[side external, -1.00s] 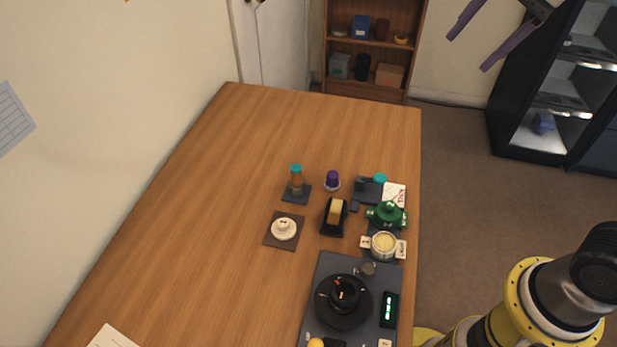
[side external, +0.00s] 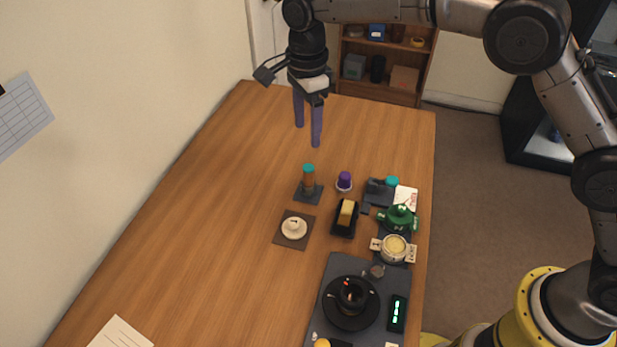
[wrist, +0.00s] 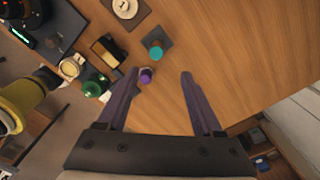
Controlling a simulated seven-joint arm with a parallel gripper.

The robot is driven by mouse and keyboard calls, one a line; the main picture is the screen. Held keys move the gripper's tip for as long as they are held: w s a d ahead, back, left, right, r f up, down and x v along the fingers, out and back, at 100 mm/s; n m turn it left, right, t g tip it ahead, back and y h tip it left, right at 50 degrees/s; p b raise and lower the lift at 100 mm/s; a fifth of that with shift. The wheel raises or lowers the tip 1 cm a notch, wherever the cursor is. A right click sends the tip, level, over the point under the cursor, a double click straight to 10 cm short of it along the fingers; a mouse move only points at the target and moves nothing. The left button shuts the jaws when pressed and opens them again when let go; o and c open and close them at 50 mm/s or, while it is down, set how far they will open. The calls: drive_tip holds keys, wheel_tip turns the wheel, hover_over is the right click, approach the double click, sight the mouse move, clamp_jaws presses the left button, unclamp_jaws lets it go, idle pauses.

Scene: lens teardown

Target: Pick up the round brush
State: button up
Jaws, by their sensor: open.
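My gripper (side external: 308,135) hangs above the far part of the wooden table with its two purple fingers apart and nothing between them. In the wrist view my gripper (wrist: 160,74) is open too. No thing is plainly a round brush; the small purple-topped piece with a pale base (side external: 344,182) may be it. It stands upright on the table, nearer the side camera than my fingers. In the wrist view this purple piece (wrist: 145,75) shows beside the left fingertip, apparently below it. A teal-capped brown cylinder (side external: 308,180) stands upright on a dark square pad to its left.
A black holder with a yellow block (side external: 346,215), a green pot-like part (side external: 399,218) and a pale round part on a brown pad (side external: 294,228) stand close by. A dark mat (side external: 338,270) bears a black round part.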

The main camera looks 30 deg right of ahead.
sight(308, 167)
wheel_tip(308, 167, down, 8)
drive_tip(key=shift+r, duration=0.2)
drive_tip(key=shift+s+a+f, duration=0.1)
drive_tip(key=shift+s+f, duration=0.1)
drive_tip(key=shift+f, duration=1.15)
drive_tip(key=shift+s+f, duration=0.15)
drive_tip(key=shift+f, duration=1.2)
clamp_jaws()
